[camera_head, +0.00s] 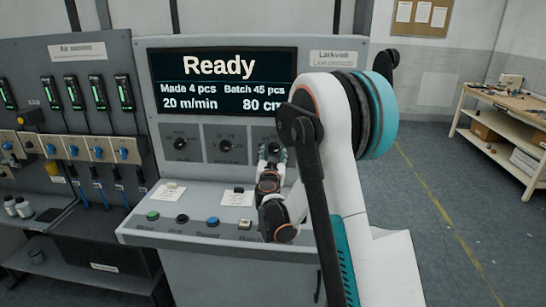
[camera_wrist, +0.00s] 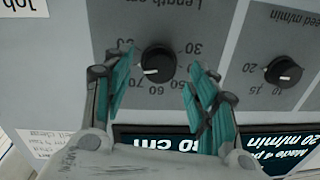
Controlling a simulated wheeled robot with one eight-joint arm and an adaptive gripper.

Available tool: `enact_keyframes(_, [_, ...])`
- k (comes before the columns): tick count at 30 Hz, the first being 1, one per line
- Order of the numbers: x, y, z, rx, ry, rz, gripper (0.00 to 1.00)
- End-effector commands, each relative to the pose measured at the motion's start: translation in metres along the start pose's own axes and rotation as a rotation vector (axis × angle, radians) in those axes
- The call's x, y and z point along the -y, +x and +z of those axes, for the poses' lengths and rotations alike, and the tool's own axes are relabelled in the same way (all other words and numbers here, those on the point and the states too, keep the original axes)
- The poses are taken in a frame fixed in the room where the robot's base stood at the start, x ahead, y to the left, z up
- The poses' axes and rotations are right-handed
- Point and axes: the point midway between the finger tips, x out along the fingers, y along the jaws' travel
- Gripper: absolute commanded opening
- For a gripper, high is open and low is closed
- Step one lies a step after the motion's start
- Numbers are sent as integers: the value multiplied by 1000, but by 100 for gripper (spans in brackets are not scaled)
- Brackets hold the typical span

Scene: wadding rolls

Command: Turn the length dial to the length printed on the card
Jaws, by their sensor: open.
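The length dial (camera_wrist: 158,62) is a black round knob with a pale pointer on a grey panel marked "Length cm". The wrist view shows it upside down, with the pointer toward the lower left; I cannot read its setting surely. My gripper (camera_wrist: 160,80) is open, with one teal finger pad on each side of the dial and visible gaps between. In the head view my gripper (camera_head: 272,158) is at the panel's right dial, which it partly hides. The screen (camera_head: 224,80) reads "Ready", "20 m/min" and "80 cm". Two white cards (camera_head: 170,193) (camera_head: 236,197) lie on the console, their print unreadable.
The speed dial (camera_wrist: 283,71) is beside the length dial, at right in the wrist view. Green, black and blue buttons (camera_head: 213,221) line the console's front. An air panel (camera_head: 84,110) with gauges stands at left. A workbench (camera_head: 500,105) stands far right, with open floor before it.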

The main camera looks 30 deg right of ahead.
Motion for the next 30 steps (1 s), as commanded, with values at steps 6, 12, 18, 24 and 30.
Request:
enact_keyframes(6, [-1, 19, 0, 0, 0, 1, 53])
enact_keyframes(12, [0, 22, 0, 0, 0, 1, 53])
enact_keyframes(18, [0, 21, 0, 0, 0, 0, 37])
enact_keyframes(24, [0, 21, 0, 0, 0, 0, 9])
enact_keyframes(30, [0, 21, 0, -1, 12, 0, 9])
